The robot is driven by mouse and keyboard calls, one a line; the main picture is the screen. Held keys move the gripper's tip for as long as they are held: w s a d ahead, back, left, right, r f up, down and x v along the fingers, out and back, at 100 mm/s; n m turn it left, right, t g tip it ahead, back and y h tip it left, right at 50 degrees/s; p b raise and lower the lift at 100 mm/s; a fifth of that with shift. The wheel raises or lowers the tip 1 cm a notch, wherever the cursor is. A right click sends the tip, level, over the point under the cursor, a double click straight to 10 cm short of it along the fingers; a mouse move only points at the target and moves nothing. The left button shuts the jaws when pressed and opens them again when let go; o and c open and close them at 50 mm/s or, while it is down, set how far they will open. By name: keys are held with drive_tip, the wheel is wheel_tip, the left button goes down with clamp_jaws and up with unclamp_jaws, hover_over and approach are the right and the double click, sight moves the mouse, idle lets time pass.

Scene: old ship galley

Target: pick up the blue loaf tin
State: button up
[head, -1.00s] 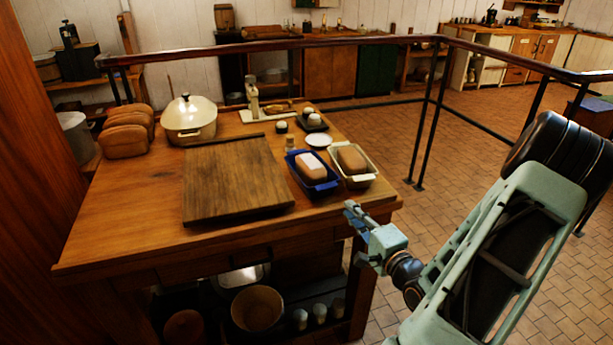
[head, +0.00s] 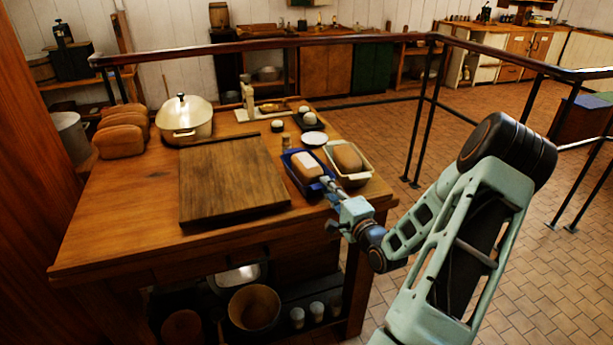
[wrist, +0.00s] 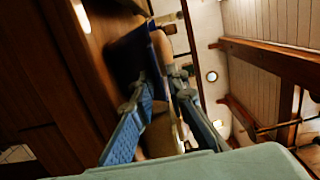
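The blue loaf tin (head: 297,178) stands near the right front edge of the wooden table, with a brown loaf (head: 307,166) in it that has a pale patch on top. My gripper (head: 328,184) is at the tin's front right end. In the wrist view the tin's blue wall (wrist: 128,52) lies just beyond my fingertips (wrist: 164,78). The two fingers are apart, with a gap between them, and the tin's edge lies close to that gap. I cannot tell whether they touch it. The tin rests on the table.
A cream loaf tin (head: 354,182) with a loaf stands close to the blue tin's right. A wooden board (head: 232,180) lies to its left, and a white saucer (head: 314,138) behind. A dark railing (head: 300,42) runs behind the table.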

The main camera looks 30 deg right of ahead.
clamp_jaws()
drive_tip(key=shift+w+r, duration=0.1)
drive_tip(key=shift+r, duration=0.15)
